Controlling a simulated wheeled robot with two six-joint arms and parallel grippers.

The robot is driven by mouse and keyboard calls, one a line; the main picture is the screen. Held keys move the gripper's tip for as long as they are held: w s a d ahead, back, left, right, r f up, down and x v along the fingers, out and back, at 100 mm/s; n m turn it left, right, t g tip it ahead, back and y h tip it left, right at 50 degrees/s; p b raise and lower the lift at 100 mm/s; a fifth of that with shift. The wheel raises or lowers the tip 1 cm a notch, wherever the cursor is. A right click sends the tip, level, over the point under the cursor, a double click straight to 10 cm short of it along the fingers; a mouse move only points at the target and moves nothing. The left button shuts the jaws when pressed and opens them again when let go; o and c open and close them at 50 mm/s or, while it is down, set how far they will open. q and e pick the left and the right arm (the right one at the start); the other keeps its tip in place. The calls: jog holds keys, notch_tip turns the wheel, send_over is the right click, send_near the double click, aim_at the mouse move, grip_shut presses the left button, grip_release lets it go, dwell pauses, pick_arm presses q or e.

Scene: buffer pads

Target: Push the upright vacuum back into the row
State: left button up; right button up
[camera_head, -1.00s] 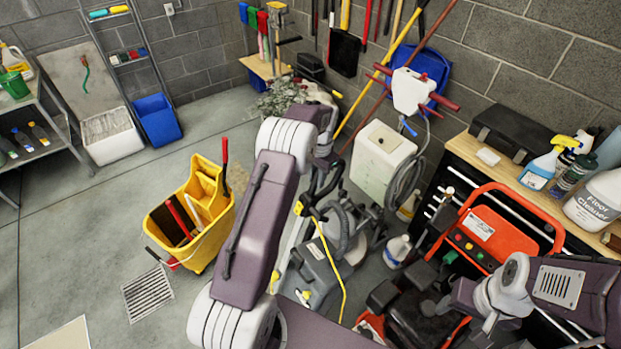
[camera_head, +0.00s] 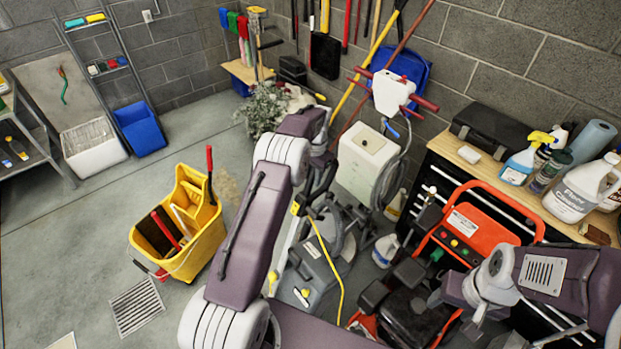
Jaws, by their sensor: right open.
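The upright vacuum (camera_head: 312,272) is a grey floor machine with a yellow cord and a slanted handle. It stands on the floor in the middle, partly hidden behind my left arm. My left gripper (camera_head: 316,192) is dark and reaches down at the vacuum's handle. Its fingers blend into the handle, so I cannot tell whether it grips it.
A white-tanked floor machine (camera_head: 366,160) stands behind the vacuum by the wall. A red-framed machine (camera_head: 468,222) stands right, before a workbench (camera_head: 462,160) with bottles. A yellow mop bucket (camera_head: 205,240) is left of my arm. The floor at the left is mostly clear.

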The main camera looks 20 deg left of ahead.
pick_arm(q)
jog(key=shift+o, duration=0.9)
jog(key=shift+w+d+f, duration=0.15)
jog(key=shift+r+b, duration=0.25)
jog(key=shift+b, duration=0.1)
notch_tip(320, 180, up, 4)
jog(key=shift+f+b, duration=0.25)
jog(key=shift+b, duration=0.55)
jog(key=r, duration=0.5)
jog(key=shift+d, duration=0.35)
